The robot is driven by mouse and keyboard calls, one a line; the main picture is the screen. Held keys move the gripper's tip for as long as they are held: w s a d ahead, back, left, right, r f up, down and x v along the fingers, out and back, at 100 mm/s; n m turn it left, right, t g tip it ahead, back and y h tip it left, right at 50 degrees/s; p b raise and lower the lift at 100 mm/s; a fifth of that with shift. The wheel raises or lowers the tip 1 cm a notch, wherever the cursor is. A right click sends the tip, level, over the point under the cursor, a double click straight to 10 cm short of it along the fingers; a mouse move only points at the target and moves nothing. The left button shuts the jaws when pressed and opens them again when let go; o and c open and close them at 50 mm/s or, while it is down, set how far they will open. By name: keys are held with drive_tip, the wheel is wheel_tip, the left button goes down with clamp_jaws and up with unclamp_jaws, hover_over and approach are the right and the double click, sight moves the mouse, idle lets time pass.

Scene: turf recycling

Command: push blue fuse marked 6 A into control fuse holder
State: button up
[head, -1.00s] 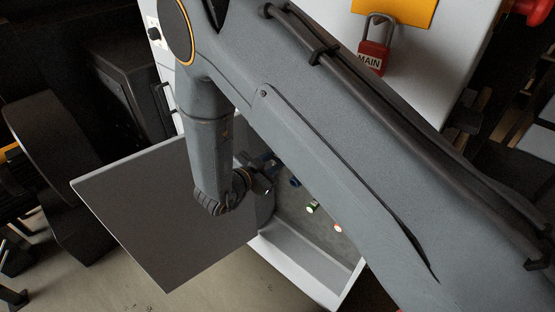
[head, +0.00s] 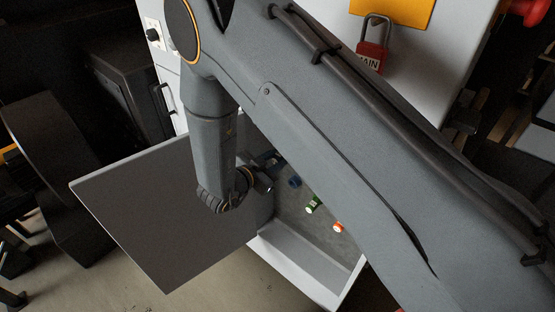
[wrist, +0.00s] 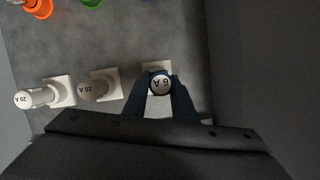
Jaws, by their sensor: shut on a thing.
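My gripper (wrist: 160,94) is shut on a fuse (wrist: 161,84) whose pale round end, marked 6 A, faces the wrist camera. Dark fingers cover its sides, so its body colour is hard to tell. A white square holder (wrist: 156,66) shows just behind the fuse. The fuse stands in front of it or in it; how deep it sits is hidden. In the head view my gripper (head: 268,172) is inside the open cabinet, small and partly in shadow, and the fuse cannot be made out there.
In the wrist view, two fuses marked 20 A (wrist: 88,90) (wrist: 28,98) sit in white holders to the left. An orange part (wrist: 40,8) and a green part (wrist: 92,2) are at the top. The open cabinet door (head: 160,215) stands left of my gripper. A red MAIN padlock (head: 371,55) hangs above.

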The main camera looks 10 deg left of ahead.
sight(278, 157)
drive_tip(key=shift+w+d, duration=0.4)
drive_tip(key=shift+w, duration=0.25)
drive_tip(key=shift+w+d, duration=0.35)
drive_tip(key=shift+w, duration=0.25)
drive_tip(key=o, duration=1.1)
drive_tip(key=shift+b+v, duration=1.25)
drive_tip(key=shift+v, duration=2.6)
